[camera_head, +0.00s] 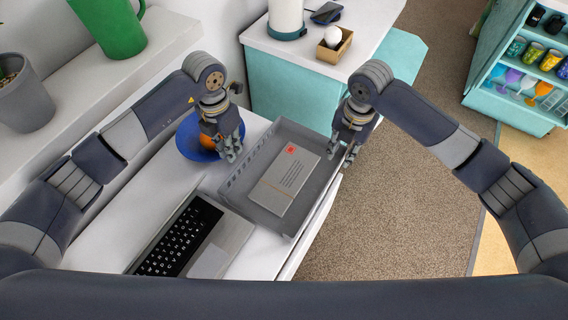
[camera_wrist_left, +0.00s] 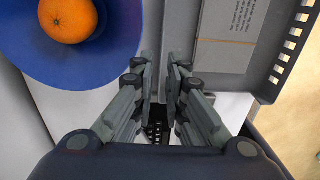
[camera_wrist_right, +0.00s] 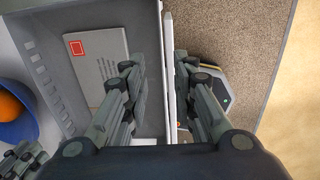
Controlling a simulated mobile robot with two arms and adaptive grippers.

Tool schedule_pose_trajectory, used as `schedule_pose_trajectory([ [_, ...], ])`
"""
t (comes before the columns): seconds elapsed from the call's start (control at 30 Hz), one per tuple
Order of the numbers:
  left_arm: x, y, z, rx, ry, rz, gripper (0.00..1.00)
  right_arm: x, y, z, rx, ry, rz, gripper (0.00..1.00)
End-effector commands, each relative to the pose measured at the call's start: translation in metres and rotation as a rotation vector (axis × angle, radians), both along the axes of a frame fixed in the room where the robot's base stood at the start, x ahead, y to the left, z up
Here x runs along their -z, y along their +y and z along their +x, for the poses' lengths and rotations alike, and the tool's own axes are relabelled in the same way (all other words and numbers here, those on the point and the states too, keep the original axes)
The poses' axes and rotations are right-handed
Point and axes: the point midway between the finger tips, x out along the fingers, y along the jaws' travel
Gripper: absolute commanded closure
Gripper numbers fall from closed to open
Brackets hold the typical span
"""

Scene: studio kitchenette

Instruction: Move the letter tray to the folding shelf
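The grey letter tray (camera_head: 309,210) lies on the white tabletop, with a banded stack of letters (camera_head: 285,180) with a red stamp inside. My left gripper (camera_head: 235,153) is above the tray's left edge, between the tray and a blue bowl. My right gripper (camera_head: 350,150) is at the tray's right wall. In the right wrist view (camera_wrist_right: 158,75) its fingers are apart, on either side of that wall. I cannot tell if they touch it. A teal flap (camera_head: 400,58) beside the back cabinet may be the folding shelf.
A blue bowl (camera_head: 188,140) with an orange (camera_head: 207,141) stands left of the tray. A laptop (camera_head: 190,245) lies in front. The back cabinet top (camera_head: 262,38) holds a white canister (camera_head: 287,18), a small box (camera_head: 335,46) and a phone. Carpet (camera_head: 385,220) lies open to the right.

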Motion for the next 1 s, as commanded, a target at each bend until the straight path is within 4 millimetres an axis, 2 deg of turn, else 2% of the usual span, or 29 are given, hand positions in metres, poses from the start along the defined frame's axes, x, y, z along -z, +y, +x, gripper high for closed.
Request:
schedule_pose_trajectory([
  [0.23,0.0,0.0,0.0,0.0,0.0,0.0,0.88,0.0,0.0,0.0,0.0,0.0,0.0,0.74],
  [0.37,0.008,-0.001,-0.001,0.0,0.003,-0.001,0.88,0.007,0.0,0.0,0.001,0.002,0.0,0.74],
  [0.47,0.02,-0.001,-0.001,-0.001,0.004,0.0,0.88,0.02,0.001,0.0,0.002,0.003,-0.001,0.74],
  [0.8,0.08,-0.005,-0.004,0.0,0.004,-0.001,0.88,0.08,0.003,0.002,0.001,0.002,-0.001,0.74],
  [1.0,0.102,-0.006,-0.003,0.0,0.001,-0.002,0.88,0.102,0.005,0.002,0.001,0.001,-0.001,0.74],
])
